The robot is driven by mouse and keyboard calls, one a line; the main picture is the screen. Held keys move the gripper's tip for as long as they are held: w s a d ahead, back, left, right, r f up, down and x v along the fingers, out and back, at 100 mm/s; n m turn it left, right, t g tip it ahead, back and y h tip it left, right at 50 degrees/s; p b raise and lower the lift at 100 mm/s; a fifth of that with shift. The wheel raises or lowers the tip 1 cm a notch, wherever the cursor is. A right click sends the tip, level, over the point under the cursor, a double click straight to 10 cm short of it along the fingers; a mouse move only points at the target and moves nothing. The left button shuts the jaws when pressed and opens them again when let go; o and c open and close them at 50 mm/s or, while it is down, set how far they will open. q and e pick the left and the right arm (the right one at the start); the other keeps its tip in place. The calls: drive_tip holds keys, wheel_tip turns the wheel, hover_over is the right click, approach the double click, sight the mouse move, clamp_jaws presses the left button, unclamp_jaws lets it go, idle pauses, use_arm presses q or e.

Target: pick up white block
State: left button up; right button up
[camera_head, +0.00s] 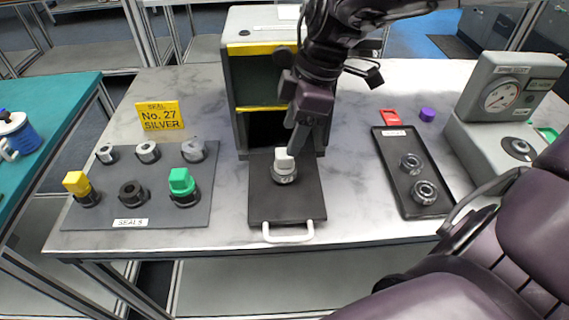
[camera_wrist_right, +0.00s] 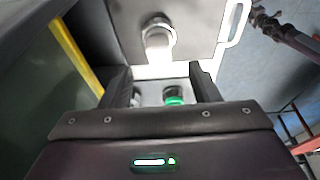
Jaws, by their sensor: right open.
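The white block (camera_head: 283,158) stands upright on a silver round base, on a black tray (camera_head: 262,206) with a white handle in front of the grey cabinet. In the right wrist view the white block (camera_wrist_right: 158,40) shows beyond the fingers, clear of them. My right gripper (camera_head: 297,146) reaches down from above in front of the cabinet, with its dark fingers close beside the block's top. In the wrist view my right gripper (camera_wrist_right: 162,80) has its two fingers apart, with nothing held between them. My left gripper is not in view.
The grey cabinet (camera_head: 236,75) with yellow strips stands close behind. A dark seals board (camera_head: 155,208) with yellow and green blocks lies left. A black tray (camera_head: 392,158) with two round parts and a grey gauge machine (camera_head: 497,100) stand right. Bare tabletop lies between them.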

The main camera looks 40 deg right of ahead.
sight(284, 152)
drive_tip(key=b+x, duration=0.3)
drive_tip(key=x, duration=0.1)
drive_tip(key=shift+d+f, duration=0.1)
drive_tip(key=shift+f, duration=0.3)
drive_tip(key=shift+w+f, duration=0.1)
drive_tip(key=shift+f, duration=0.05)
drive_tip(key=c, duration=1)
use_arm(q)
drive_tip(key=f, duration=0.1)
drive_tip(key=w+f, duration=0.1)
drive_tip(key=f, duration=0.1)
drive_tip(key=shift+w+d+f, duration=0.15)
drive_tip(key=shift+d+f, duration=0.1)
use_arm(e)
drive_tip(key=shift+c, duration=0.5)
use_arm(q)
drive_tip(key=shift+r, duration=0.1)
use_arm(e)
drive_tip(key=shift+r, duration=0.25)
